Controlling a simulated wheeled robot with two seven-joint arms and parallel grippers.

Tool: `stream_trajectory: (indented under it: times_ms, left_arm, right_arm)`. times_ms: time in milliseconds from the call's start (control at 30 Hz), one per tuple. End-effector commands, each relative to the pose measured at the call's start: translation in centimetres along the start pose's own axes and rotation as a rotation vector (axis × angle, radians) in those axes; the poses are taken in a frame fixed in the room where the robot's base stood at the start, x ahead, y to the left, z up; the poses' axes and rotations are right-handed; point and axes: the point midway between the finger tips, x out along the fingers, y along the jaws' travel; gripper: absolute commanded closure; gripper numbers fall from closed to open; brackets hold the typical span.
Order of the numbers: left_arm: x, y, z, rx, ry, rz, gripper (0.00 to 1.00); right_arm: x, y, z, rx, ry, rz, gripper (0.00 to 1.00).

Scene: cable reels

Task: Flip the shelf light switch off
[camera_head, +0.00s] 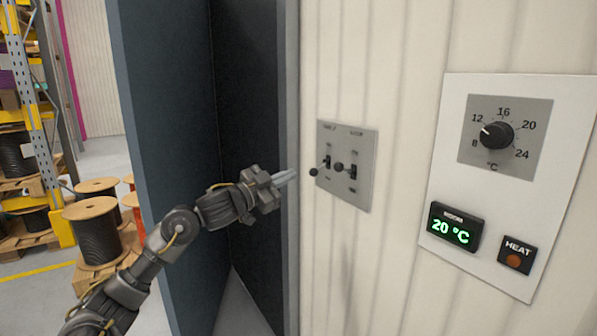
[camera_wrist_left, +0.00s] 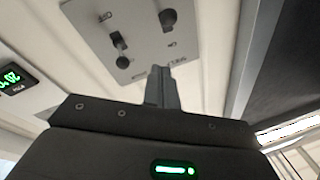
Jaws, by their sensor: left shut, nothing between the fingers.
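A grey switch plate (camera_head: 346,190) with two dark toggle switches is on the cream ribbed wall. The left toggle (camera_head: 315,172) and right toggle (camera_head: 340,167) have round knobs that stick out from the plate. The small labels above them are too blurred to read surely. My left gripper (camera_head: 287,177) is shut and empty, just left of the plate, its tips pointing at it and apart from the toggles. In the left wrist view the shut fingers (camera_wrist_left: 161,75) point towards the plate (camera_wrist_left: 92,35), which appears turned over. My right gripper is not in view.
A white panel (camera_head: 432,165) with a temperature dial (camera_head: 497,135), a green 20 °C display (camera_head: 453,228) and a HEAT button (camera_head: 515,255) is to the right. A blue-grey door-like panel (camera_head: 165,120) stands left of the wall. Cable reels (camera_head: 97,235) and racking (camera_head: 38,130) are beyond.

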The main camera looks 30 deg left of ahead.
Motion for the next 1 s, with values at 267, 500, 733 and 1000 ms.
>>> stream_trajectory:
  times_ms: [267, 500, 733, 1000]
  left_arm:
    - [-2.4, 0.4, 0.6, 0.001, 0.000, 0.000, 1.00]
    - [-2.5, 0.4, 0.6, 0.000, 0.001, 0.000, 1.00]
    - [-2.5, 0.4, 0.6, 0.000, 0.001, 0.000, 1.00]
    - [-2.4, -0.6, 0.9, 0.091, 0.002, -0.023, 1.00]
  right_arm:
    - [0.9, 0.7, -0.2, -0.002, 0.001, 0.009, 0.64]
    - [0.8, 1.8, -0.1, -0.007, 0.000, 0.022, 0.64]
    - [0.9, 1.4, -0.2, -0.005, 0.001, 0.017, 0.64]
    - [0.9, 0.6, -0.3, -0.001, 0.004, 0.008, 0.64]
